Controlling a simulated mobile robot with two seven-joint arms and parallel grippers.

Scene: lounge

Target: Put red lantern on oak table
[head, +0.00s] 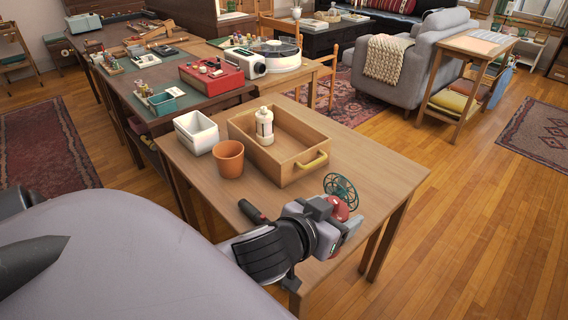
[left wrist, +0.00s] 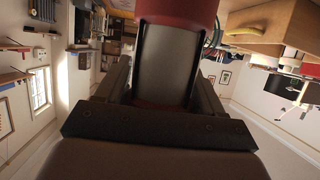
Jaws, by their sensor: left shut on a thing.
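My left gripper (head: 335,220) is over the near right part of the wooden table (head: 375,165), which looks like the oak table. It is shut on the red lantern (head: 340,207), of which only a small red part shows beyond the fingers in the head view. In the left wrist view, the lantern's red end (left wrist: 178,10) and a dark grey middle section fill the space between the fingers. I cannot tell whether the lantern touches the tabletop. My right gripper is not in view.
On the table are a wooden tray (head: 287,172) with a white bottle (head: 264,127), a terracotta pot (head: 229,159) and a white container (head: 197,132). A green wire wheel (head: 341,187) is just behind the lantern. A dark-handled tool (head: 252,212) lies by my gripper. The table's right side is clear.

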